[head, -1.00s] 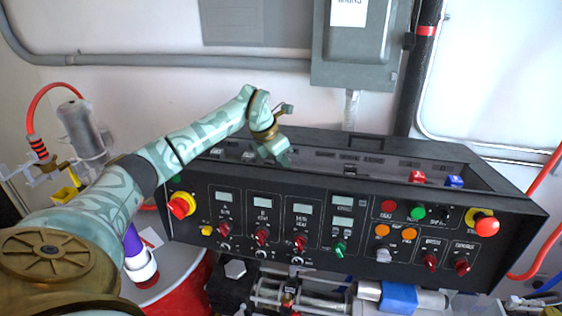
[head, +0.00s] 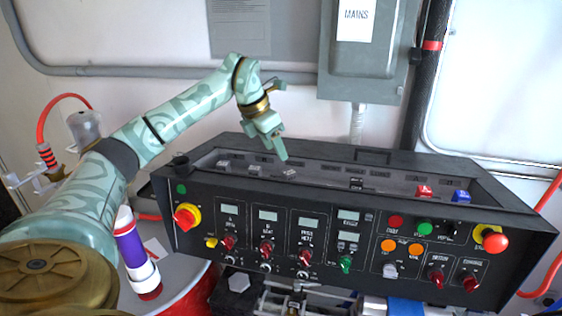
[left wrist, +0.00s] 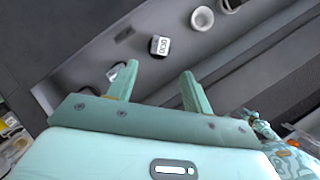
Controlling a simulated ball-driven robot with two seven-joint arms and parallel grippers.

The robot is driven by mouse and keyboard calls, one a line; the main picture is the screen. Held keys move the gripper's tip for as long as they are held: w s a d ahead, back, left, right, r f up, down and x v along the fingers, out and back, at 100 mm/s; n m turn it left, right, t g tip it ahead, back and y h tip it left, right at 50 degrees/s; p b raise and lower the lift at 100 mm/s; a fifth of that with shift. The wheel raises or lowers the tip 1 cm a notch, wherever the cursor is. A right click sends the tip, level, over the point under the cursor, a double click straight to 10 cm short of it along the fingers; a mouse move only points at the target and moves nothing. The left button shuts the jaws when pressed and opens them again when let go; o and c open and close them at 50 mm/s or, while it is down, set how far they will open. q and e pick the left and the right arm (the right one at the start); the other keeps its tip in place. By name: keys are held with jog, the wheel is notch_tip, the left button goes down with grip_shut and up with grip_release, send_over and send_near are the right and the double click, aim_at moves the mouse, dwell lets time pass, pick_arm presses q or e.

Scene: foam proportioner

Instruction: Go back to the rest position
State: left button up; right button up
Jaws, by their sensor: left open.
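My left gripper (head: 279,150) is above the recessed top tray of the black control console (head: 330,190). In the left wrist view its two fingers (left wrist: 158,85) stand apart with nothing between them. Beyond the fingertips a small white-and-black labelled block (left wrist: 159,46) lies in the tray (left wrist: 100,55), apart from the fingers. My right gripper does not show in either view.
The console front carries several knobs, buttons and displays, with a red-and-yellow switch (head: 187,216) at left and a red stop button (head: 494,241) at right. A grey MAINS box (head: 368,60) hangs on the wall behind. A purple-and-white cylinder (head: 135,250) stands at left.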

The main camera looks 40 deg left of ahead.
pick_arm(q)
jog(key=shift+v, duration=0.8)
